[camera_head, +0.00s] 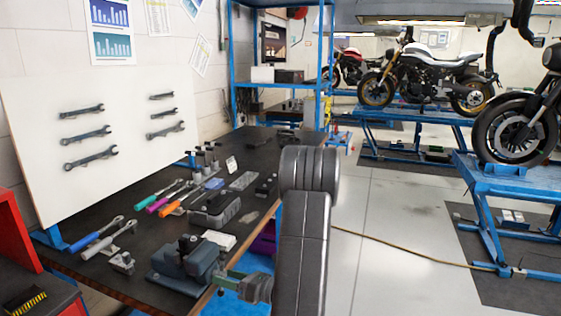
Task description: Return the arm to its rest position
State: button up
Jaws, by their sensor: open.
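My dark grey arm (303,240) rises from the bottom edge right of the workbench (140,272), with a thick rounded joint (310,168) at its top. My gripper is not visible; it is outside the picture or hidden behind the arm. The arm hides part of the bench's right edge and the floor behind it.
Motorcycles stand on blue lifts (520,185) at right. A cable (410,250) crosses the otherwise open floor.

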jog(key=shift+r+n+b, duration=0.1)
jog(key=shift+n+b, duration=3.65)
jog(key=shift+n, duration=0.55)
jog(key=shift+d, duration=0.1)
